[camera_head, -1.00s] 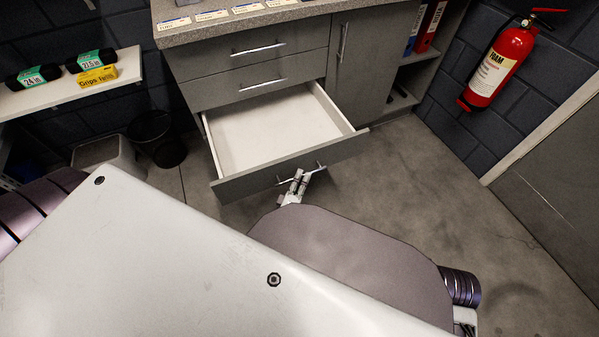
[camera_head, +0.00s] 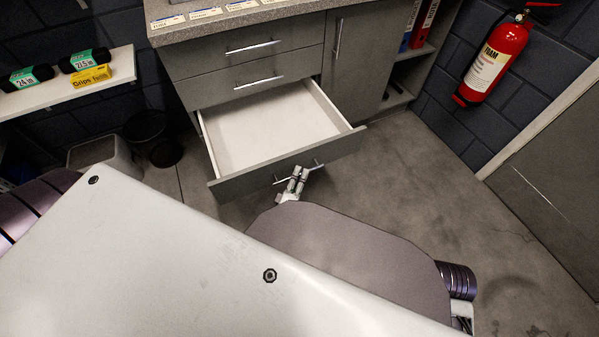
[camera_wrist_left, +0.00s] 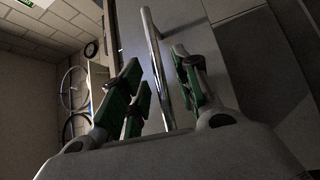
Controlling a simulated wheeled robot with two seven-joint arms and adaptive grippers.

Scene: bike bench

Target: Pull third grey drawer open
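The third grey drawer (camera_head: 235,187) is pulled well out of the cabinet in the head view, showing its empty white inside (camera_head: 265,130). Its metal bar handle (camera_head: 313,167) is on the front panel. My left gripper (camera_head: 298,175) is at this handle. In the left wrist view, the handle (camera_wrist_left: 154,50) runs between the green-padded fingers of my left gripper (camera_wrist_left: 163,88). The fingers stand apart, with visible gaps beside the bar, so they look open around it. My right gripper is not in view.
Two upper drawers (camera_head: 215,62) and a cabinet door (camera_head: 355,65) are shut. A fire extinguisher (camera_head: 492,62) hangs on the right wall. A dark bin (camera_head: 150,130) stands left of the drawer. The floor (camera_head: 420,190) to the right is clear.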

